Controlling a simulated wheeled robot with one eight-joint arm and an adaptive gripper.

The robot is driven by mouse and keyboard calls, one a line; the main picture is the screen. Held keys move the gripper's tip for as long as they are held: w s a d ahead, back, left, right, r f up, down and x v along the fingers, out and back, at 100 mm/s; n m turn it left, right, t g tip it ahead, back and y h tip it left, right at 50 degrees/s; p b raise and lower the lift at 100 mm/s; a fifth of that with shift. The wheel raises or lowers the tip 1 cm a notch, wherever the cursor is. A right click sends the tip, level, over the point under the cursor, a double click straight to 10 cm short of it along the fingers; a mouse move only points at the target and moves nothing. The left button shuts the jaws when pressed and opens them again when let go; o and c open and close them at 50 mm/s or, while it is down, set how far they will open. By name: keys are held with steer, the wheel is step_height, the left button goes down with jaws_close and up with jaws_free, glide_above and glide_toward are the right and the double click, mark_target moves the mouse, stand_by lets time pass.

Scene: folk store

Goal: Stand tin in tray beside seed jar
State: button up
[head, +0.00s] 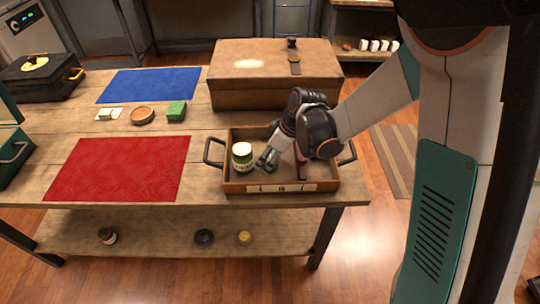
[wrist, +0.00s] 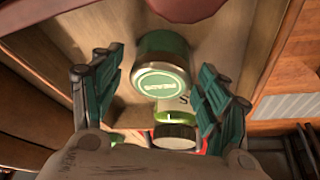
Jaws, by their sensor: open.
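The wooden tray (head: 232,188) stands at the table's front right corner. The seed jar (head: 242,157), green with a pale lid and a white label, stands in its left part. My gripper (head: 266,163) reaches down into the tray just right of the jar. In the wrist view the green tin (wrist: 162,52), with a pale round lettered end, lies between the open fingers of my gripper (wrist: 161,80), with a small gap on each side. The jar (wrist: 175,136) shows close to the tin. In the head view the tin is largely hidden by my gripper.
A large brown box (head: 265,92) stands behind the tray. A red mat (head: 120,168) lies to the left and a blue mat (head: 150,85) behind it. The tray's right part looks bare.

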steer(key=s+d+r+m+t+h+p, duration=0.1)
steer(key=s+d+r+m+p, duration=0.1)
steer(key=s+d+r, duration=0.35)
steer(key=s+d+r+m+t+p, duration=0.1)
steer(key=s+d+r+m, duration=0.1)
steer(key=r, duration=0.7)
steer(key=s+d+r+m+h+p, duration=0.1)
steer(key=s+d+r+m+p, duration=0.15)
steer(key=r, duration=0.45)
steer(key=s+d+r+m+t+h, duration=0.1)
steer(key=s+d+m, duration=0.1)
steer(key=s, duration=0.3)
steer(key=s+d+r+m+t+b, duration=0.1)
steer(key=s+d+m+t, duration=0.1)
steer(key=s+d+m, duration=0.1)
steer(key=shift+s+d+r+m+h, duration=0.35)
steer(key=shift+s+d, duration=0.45)
steer(key=shift+s, duration=0.6)
steer(key=shift+f, duration=0.1)
